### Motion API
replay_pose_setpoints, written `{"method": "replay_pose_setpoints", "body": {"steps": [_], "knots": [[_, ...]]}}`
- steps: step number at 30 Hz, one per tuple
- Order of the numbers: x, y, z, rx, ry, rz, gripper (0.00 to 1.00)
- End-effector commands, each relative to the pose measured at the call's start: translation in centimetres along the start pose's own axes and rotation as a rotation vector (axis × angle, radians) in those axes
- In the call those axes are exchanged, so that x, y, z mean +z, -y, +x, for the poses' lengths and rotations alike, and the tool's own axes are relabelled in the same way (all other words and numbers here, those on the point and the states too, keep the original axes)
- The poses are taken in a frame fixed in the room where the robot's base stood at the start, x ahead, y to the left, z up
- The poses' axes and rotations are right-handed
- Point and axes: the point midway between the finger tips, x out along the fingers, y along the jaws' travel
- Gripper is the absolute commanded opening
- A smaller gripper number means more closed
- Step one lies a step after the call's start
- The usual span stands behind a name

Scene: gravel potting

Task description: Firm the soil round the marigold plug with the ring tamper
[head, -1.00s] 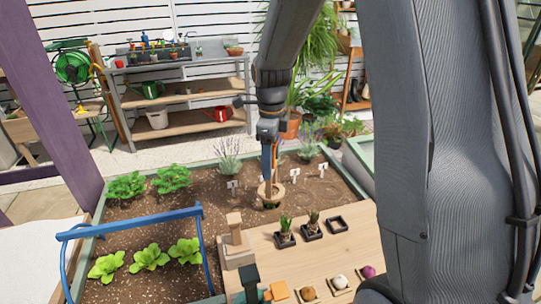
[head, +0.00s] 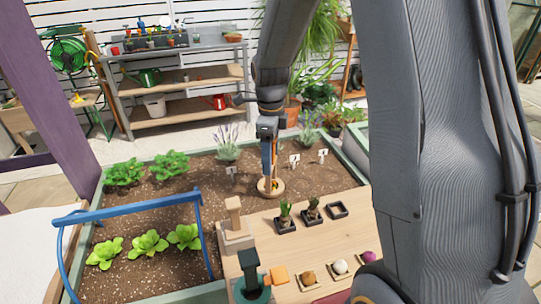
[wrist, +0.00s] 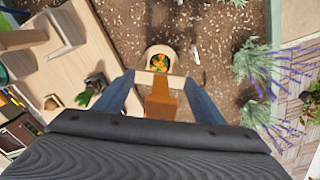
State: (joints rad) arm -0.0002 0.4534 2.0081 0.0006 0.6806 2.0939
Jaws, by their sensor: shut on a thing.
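My gripper (head: 269,146) is shut on the handle of the wooden ring tamper (head: 271,194). The wrist view shows the tamper's brown handle (wrist: 161,100) between my fingers. The pale ring lies around the orange-flowered marigold plug (wrist: 159,63), which shows inside the ring with green leaves. In the head view the ring is low at the soil of the raised bed, close to the board's far edge. I cannot tell whether the ring presses on the soil. Much of the plug is hidden by the ring and my gripper in the head view.
The wooden board (head: 310,250) holds potted sprouts (head: 286,214), an empty black pot (head: 337,210), a wooden block stand (head: 235,232) and several small dishes. Lavender (head: 228,142) and white labels (head: 295,160) stand behind the tamper. A blue hoop (head: 130,214) spans the lettuces at left.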

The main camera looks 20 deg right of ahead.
Motion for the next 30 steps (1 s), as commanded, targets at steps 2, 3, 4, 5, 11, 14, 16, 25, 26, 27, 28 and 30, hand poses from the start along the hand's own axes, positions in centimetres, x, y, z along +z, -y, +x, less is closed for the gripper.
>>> {"method": "replay_pose_setpoints", "body": {"steps": [2, 3, 4, 5, 11, 14, 16, 25, 26, 27, 28, 30], "knots": [[0.0, 0.0, 0.0, 0.0, 0.0, 0.0, 0.41], [0.0, 0.0, 0.0, 0.0, 0.0, 0.0, 0.41], [0.0, 0.0, 0.0, 0.0, 0.0, 0.0, 0.41], [0.0, 0.0, 0.0, 0.0, 0.0, 0.0, 0.41], [0.0, 0.0, 0.3, 0.0, 0.0, 0.0, 0.41], [0.0, 0.0, 0.5, 0.0, 0.0, 0.0, 0.41], [0.0, 0.0, 0.6, 0.0, 0.0, 0.0, 0.41], [0.0, 0.0, 1.2, 0.0, 0.0, 0.0, 0.41], [0.0, 0.0, 1.2, 0.0, 0.0, 0.0, 0.41], [0.0, 0.0, 1.2, 0.0, 0.0, 0.0, 0.41], [0.0, 0.0, 1.2, 0.0, 0.0, 0.0, 0.41], [0.0, 0.0, 1.1, 0.0, 0.0, 0.0, 0.41]]}}
